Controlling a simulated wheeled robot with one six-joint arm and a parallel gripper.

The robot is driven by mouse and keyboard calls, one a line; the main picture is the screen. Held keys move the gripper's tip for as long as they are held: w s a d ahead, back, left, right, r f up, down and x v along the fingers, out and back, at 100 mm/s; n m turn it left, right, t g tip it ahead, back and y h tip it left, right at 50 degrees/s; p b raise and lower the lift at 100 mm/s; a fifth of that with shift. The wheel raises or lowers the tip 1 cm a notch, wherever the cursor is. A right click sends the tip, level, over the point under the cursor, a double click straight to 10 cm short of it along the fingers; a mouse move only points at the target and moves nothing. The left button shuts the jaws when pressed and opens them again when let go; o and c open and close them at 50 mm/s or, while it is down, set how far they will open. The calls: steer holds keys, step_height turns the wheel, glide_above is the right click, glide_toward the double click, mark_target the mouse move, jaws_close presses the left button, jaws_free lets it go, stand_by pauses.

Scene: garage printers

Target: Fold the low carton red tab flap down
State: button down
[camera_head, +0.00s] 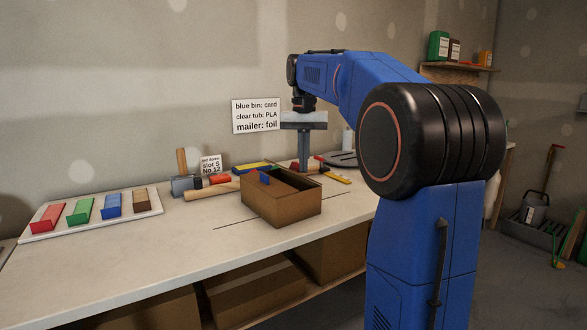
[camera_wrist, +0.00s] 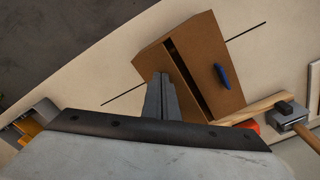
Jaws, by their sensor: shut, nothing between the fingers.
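The low brown carton (camera_head: 282,210) stands on the bench, and its top also shows in the wrist view (camera_wrist: 215,95). A flap with an upright blue tab (camera_head: 264,178) covers one side of its top; that tab also shows in the wrist view (camera_wrist: 221,76). A narrow dark gap lies between this flap and the brown panel on the other side. I cannot make out a red tab on the carton. My gripper (camera_head: 303,168) is shut and empty, pointing down at the carton's back right; in the wrist view its fingers (camera_wrist: 161,80) cover part of the carton top.
A hammer (camera_head: 182,180) and other tools lie behind the carton. A white tray (camera_head: 142,211) with several coloured pieces is at the left. The bench front (camera_head: 180,255) is clear. Cartons (camera_head: 255,289) stand on the shelf below.

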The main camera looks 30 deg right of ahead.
steer(key=shift+f, duration=1.55)
stand_by(1.0)
steer(key=shift+r, duration=2.55)
steer(key=s+a+f+n+t, duration=0.1)
steer(key=s+a+f+n, duration=0.1)
steer(key=s+a+f, duration=0.45)
steer(key=s+a+f+n+t, duration=0.15)
steer(key=s+a+f, duration=0.25)
steer(key=s, duration=0.6)
steer(key=s+a+f+n+t, duration=0.1)
steer(key=s+a+f, duration=0.1)
steer(key=s+f, duration=0.5)
steer(key=s+a+f+n+t, duration=0.1)
steer(key=s+a+f+n, duration=0.1)
steer(key=s+f, duration=0.4)
step_height(320, 180, down, 3)
steer(key=shift+s+a+f, duration=0.2)
steer(key=shift+s+a, duration=0.2)
steer(key=shift+a, duration=0.25)
